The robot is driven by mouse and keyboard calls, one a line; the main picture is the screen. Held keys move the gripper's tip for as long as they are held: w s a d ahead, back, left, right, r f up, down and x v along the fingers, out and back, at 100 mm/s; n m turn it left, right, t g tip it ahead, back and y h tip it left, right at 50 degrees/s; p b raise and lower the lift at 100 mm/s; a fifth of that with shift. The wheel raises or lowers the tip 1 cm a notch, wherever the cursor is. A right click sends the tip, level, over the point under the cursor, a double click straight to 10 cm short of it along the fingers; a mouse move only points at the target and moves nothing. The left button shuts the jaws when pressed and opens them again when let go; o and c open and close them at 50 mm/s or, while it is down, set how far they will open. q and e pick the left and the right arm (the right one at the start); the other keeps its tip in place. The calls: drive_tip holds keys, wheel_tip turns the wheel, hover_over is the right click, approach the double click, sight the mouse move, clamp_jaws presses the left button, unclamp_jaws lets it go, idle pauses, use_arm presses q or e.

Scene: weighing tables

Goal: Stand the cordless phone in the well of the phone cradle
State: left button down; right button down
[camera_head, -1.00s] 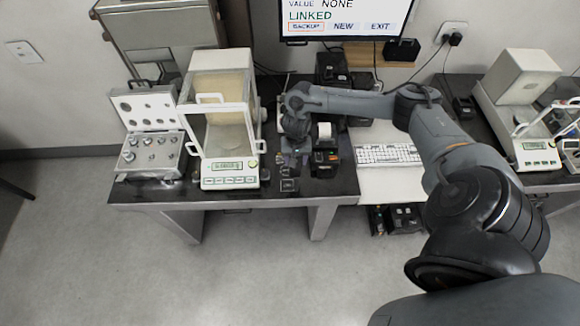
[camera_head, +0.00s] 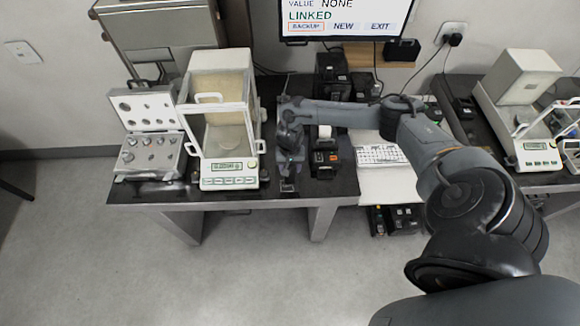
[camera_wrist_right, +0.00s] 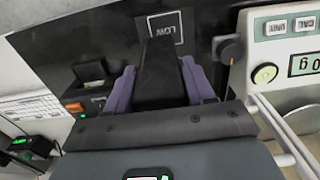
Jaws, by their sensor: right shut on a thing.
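My right gripper (camera_head: 290,167) is over the dark table between the glass-sided balance and the label printer. In the right wrist view its two purple fingers (camera_wrist_right: 160,88) are closed on a long black block, which looks like the cordless phone (camera_wrist_right: 158,70). The block's far end lies close to the white LOW square on the table in that picture; whether it touches the table I cannot tell. In the head view my gripper mostly hides the phone. I cannot pick out the phone cradle with certainty. My left gripper is in neither view.
The black printer (camera_head: 325,158) is close on the right. An open weight case (camera_head: 150,150) and a keyboard (camera_head: 381,155) stand further out.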

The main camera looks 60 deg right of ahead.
drive_tip(key=shift+f, duration=0.1)
drive_tip(key=shift+c, duration=2)
unclamp_jaws()
